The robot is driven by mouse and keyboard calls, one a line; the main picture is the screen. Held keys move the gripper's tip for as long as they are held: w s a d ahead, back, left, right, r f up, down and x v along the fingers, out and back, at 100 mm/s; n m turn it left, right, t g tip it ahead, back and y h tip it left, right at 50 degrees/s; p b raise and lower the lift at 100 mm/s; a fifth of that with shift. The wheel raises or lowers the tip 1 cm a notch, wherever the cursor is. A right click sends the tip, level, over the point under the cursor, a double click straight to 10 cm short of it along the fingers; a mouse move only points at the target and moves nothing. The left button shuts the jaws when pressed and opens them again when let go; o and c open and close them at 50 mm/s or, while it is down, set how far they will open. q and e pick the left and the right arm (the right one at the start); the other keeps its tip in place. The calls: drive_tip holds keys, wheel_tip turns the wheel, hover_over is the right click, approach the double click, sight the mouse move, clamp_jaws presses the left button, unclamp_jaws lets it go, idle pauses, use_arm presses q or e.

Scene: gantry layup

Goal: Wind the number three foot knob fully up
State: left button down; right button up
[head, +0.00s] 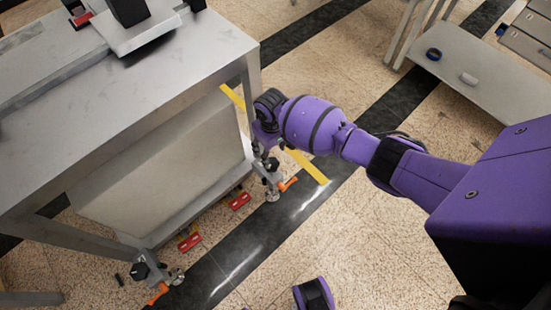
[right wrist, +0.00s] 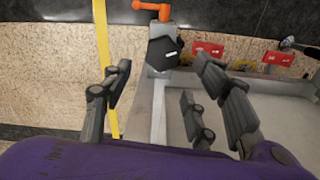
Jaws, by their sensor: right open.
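A black foot knob (head: 271,164) with an orange lever (head: 288,184) is at the near right leg of the steel machine table (head: 165,75). In the right wrist view the knob (right wrist: 163,55) shows a white mark, with the orange lever (right wrist: 152,9) beyond it. My right gripper (right wrist: 160,78) is open, its fingers apart on either side of the knob's line and short of it, apparently not touching. In the head view the right gripper (head: 264,143) is partly hidden just above the knob. I cannot read a foot number.
Another black foot knob (head: 140,271) with an orange lever (head: 158,293) is at the front left leg. Red blocks (head: 190,242) lie along the table's lower edge. A yellow floor strip (head: 308,168) passes behind the leg. A low shelf (head: 465,70) stands at upper right. Floor between is clear.

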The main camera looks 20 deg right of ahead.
sight(273, 162)
wheel_tip(273, 162, down, 6)
drive_tip(key=shift+a+f+b, duration=0.1)
drive_tip(key=shift+f+b, duration=0.05)
drive_tip(key=shift+b, duration=1.05)
drive_tip(key=shift+f, duration=0.55)
use_arm(q)
drive_tip(key=shift+s+a+f, duration=0.1)
drive_tip(key=shift+s+f, duration=0.1)
drive_tip(key=shift+f, duration=0.45)
drive_tip(key=shift+s+a+f, duration=0.1)
drive_tip(key=shift+s+f, duration=0.05)
drive_tip(key=shift+f, duration=0.45)
use_arm(e)
drive_tip(key=shift+w, duration=0.1)
drive_tip(key=c, duration=1)
